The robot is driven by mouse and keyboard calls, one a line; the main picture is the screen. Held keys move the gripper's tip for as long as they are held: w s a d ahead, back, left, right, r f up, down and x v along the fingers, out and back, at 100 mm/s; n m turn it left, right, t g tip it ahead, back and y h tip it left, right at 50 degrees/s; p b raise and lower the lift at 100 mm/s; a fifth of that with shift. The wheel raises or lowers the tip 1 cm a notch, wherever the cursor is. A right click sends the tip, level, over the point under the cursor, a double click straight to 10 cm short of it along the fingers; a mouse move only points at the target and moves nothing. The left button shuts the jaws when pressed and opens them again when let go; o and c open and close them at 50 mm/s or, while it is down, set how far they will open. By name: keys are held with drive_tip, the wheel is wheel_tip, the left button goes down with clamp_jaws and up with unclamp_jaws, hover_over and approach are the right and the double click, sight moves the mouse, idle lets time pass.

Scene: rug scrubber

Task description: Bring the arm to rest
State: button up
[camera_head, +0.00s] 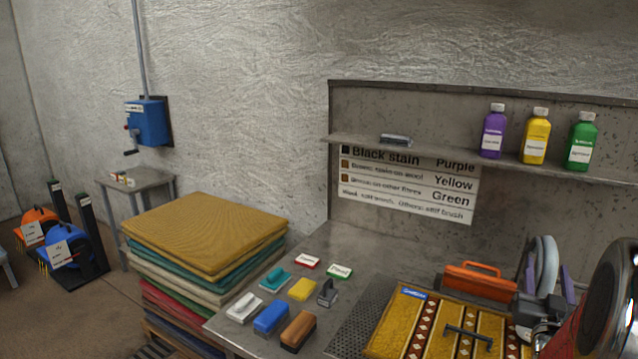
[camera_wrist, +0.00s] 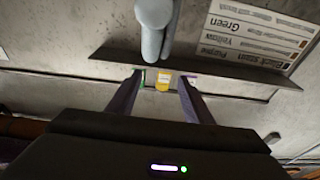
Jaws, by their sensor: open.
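My gripper (camera_head: 547,266) is at the right of the head view, above the far right part of the workbench (camera_head: 345,243). In the wrist view my gripper (camera_wrist: 162,80) shows two dark purplish fingers spread apart, with nothing held between them. A yellow bottle (camera_wrist: 162,83) shows in the gap, but it stands well beyond the fingertips on the shelf. My dark, rounded arm link fills the right edge of the head view and hides part of the bench. A grey rounded part (camera_wrist: 155,30) hangs in at the top of the wrist view; I cannot tell what it is.
The wall shelf (camera_head: 440,151) holds purple (camera_head: 493,134), yellow (camera_head: 535,138) and green (camera_head: 581,143) bottles. A patterned rug (camera_head: 395,325) and an orange-handled tool (camera_head: 480,280) lie near my arm. Several brushes and pads lie left of the rug, beside stacked rugs (camera_head: 205,228).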

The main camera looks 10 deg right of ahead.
drive_tip(key=w+a+n+g+y, duration=0.3)
drive_tip(key=a+y, duration=0.5)
drive_tip(key=a, duration=1.6)
drive_tip(key=s+a+f+n+g+y, duration=0.2)
drive_tip(key=s+a+g, duration=0.1)
drive_tip(key=s+a, duration=0.6)
drive_tip(key=s+a+f+n+g+y, duration=0.2)
drive_tip(key=s+a+g, duration=0.2)
drive_tip(key=s+a, duration=0.6)
drive_tip(key=shift+s+a, duration=0.25)
drive_tip(key=shift+s, duration=0.65)
drive_tip(key=shift+d, duration=0.1)
